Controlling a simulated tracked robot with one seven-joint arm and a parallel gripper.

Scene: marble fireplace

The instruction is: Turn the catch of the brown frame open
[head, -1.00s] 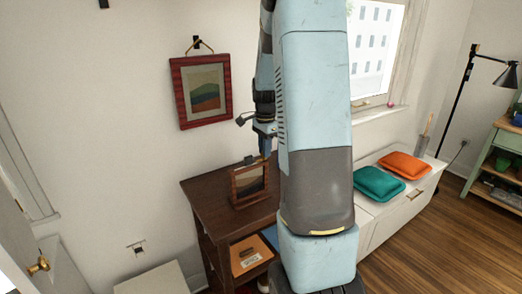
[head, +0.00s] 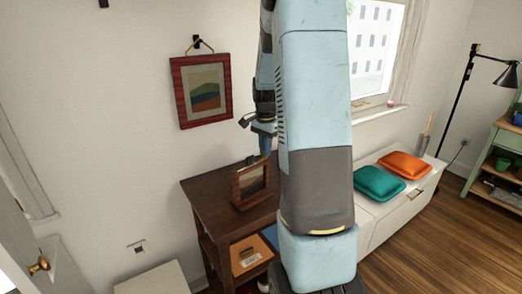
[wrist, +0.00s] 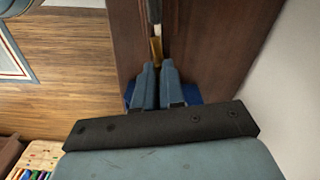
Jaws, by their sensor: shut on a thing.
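The brown frame (head: 237,190) stands upright on top of a dark wooden cabinet (head: 208,203). My gripper (head: 265,154) points down at the frame's top edge, and my arm hides part of the space to its right. In the wrist view my gripper's two blue fingers (wrist: 157,66) come close together at the near end of a narrow brass-coloured piece, which looks like the catch (wrist: 156,48). The fingers are shut on it. The fingertips cover part of the catch, so its exact angle is hard to tell.
A red-framed picture (head: 202,91) hangs on the wall behind. An orange item (head: 250,257) lies on the cabinet's lower shelf. A white bench (head: 400,205) with green (head: 380,183) and orange cushions (head: 404,165) stands to the right. Wooden floor is open at the lower right.

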